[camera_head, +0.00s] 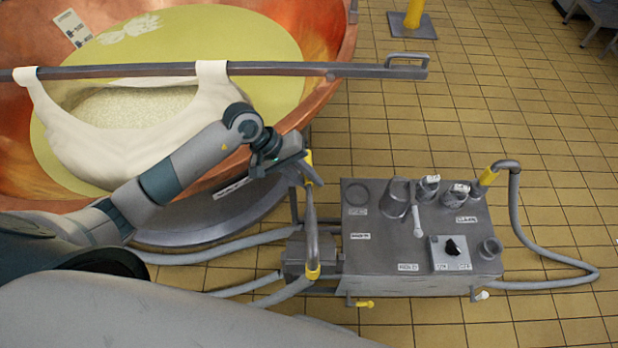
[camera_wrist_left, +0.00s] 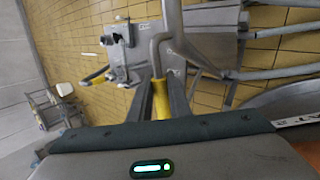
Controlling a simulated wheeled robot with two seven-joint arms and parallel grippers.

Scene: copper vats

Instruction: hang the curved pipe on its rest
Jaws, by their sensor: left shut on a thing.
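The curved pipe (camera_head: 312,225), grey with yellow parts, stands roughly upright at the left side of the steel equipment box. My left gripper (camera_head: 313,175) is at its upper end, beside the copper vat. In the left wrist view the gripper's fingers (camera_wrist_left: 160,88) are closed around a yellow grip (camera_wrist_left: 158,105). From that grip the grey pipe (camera_wrist_left: 157,55) runs away and bends. The lower end of the pipe meets a yellow collar (camera_head: 313,272) near a small grey housing. I cannot tell which part is the rest. My right gripper is not in view.
The steel box (camera_head: 385,250) carries cups, a small switch panel (camera_head: 452,252) and labels. A grey hose (camera_head: 550,258) loops over the floor at its right. The copper vat (camera_head: 335,35) with a bar (camera_head: 290,69) and cloth fills the left. Tiled floor (camera_head: 500,100) is clear behind.

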